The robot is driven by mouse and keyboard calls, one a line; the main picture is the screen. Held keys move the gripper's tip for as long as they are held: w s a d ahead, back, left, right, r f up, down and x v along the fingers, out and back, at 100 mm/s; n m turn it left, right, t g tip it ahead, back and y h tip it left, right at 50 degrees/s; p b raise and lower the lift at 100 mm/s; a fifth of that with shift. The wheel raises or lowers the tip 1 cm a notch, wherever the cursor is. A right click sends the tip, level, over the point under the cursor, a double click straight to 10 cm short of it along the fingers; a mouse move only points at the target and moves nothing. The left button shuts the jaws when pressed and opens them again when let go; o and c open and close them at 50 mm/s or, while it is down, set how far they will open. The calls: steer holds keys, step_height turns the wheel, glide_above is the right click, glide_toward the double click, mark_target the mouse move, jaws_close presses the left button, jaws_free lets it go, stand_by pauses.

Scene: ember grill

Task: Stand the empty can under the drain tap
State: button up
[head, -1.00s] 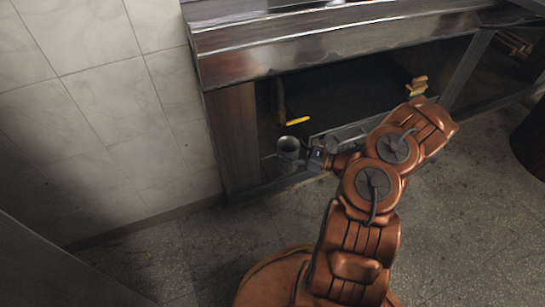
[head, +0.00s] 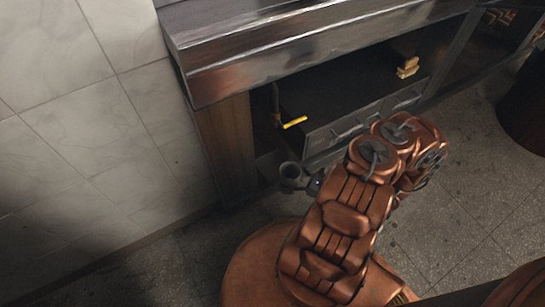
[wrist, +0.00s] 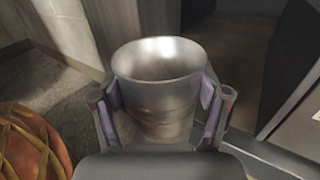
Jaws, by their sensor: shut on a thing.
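The empty can (head: 290,171) is grey metal, open at the top and upright. In the wrist view the can (wrist: 158,85) stands between the two fingers of my gripper (wrist: 160,112), which press on its sides. In the head view my gripper (head: 306,183) holds it in front of the opening under the grill. The drain tap (head: 294,122), with a yellow lever on a dark pipe, is inside the opening, behind and above the can. The can is apart from the tap and not under it. The tap does not show clearly in the wrist view.
The steel grill front (head: 320,45) overhangs the opening. A wooden side panel (head: 226,150) bounds it on the left. A grey drawer-like front (head: 365,122) is right of the tap. Yellowish blocks (head: 407,68) lie farther back. A tiled wall (head: 90,130) is at left.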

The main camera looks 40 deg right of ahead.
steer(key=shift+w+d+f+b, duration=0.45)
steer(key=shift+w+f+b, duration=0.45)
steer(key=shift+w, duration=1.35)
steer(key=shift+w+d+f+b, duration=0.4)
steer(key=shift+w+f+b, duration=0.5)
steer(key=shift+w, duration=1.3)
steer(key=shift+w+d+f+b, duration=0.55)
steer(key=shift+w+b, duration=0.6)
steer(key=shift+w, duration=1.1)
steer(key=shift+a+f, duration=0.15)
steer(key=shift+f, duration=0.05)
steer(key=o, duration=1.2)
steer(key=shift+r, duration=0.15)
steer(key=p+v, duration=0.4)
steer(key=v, duration=0.8)
